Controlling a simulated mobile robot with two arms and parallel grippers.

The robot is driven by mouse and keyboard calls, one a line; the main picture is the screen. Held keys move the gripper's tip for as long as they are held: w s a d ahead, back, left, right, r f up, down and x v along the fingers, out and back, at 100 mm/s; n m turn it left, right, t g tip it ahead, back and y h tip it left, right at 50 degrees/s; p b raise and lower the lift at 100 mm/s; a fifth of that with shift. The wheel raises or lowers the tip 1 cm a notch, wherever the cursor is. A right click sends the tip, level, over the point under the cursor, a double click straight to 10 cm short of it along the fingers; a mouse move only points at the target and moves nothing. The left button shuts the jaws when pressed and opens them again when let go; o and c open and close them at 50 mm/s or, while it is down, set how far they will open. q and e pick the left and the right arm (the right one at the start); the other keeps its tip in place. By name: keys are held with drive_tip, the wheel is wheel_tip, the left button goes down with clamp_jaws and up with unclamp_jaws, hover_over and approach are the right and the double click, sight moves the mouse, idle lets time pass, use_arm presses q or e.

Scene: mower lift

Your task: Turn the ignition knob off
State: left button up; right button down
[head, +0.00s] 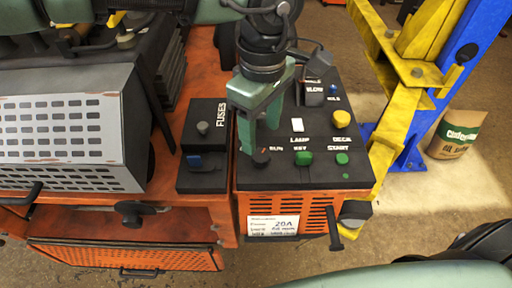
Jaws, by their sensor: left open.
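The black control panel (318,176) sits on top of an orange housing. A dark round knob (261,159) lies at its front left, beside the word RUN; it looks like the ignition knob, but its pointer direction is too small to tell. My left gripper (259,141) points down over the left part of the panel, its green fingers open and empty. The fingertips are just behind the knob in the picture; I cannot tell whether they touch it. My right gripper is not in view.
Near the knob are a green button (303,158) by KEY, another green button (342,158) by START, a yellow button (341,118) and a white switch (297,125). A fuse box (203,150) stands left. A yellow and blue lift post (440,70) rises at right.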

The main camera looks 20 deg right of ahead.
sight(261, 155)
use_arm(q)
wheel_tip(261, 155, down, 5)
drive_tip(key=shift+s+p, duration=0.15)
drive_tip(key=shift+p, duration=0.65)
drive_tip(key=shift+f, duration=0.65)
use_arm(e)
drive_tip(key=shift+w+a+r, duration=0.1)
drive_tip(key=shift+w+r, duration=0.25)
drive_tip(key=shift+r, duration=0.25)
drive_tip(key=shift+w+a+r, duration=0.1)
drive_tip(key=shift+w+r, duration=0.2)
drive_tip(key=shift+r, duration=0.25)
use_arm(q)
drive_tip(key=shift+c, duration=0.3)
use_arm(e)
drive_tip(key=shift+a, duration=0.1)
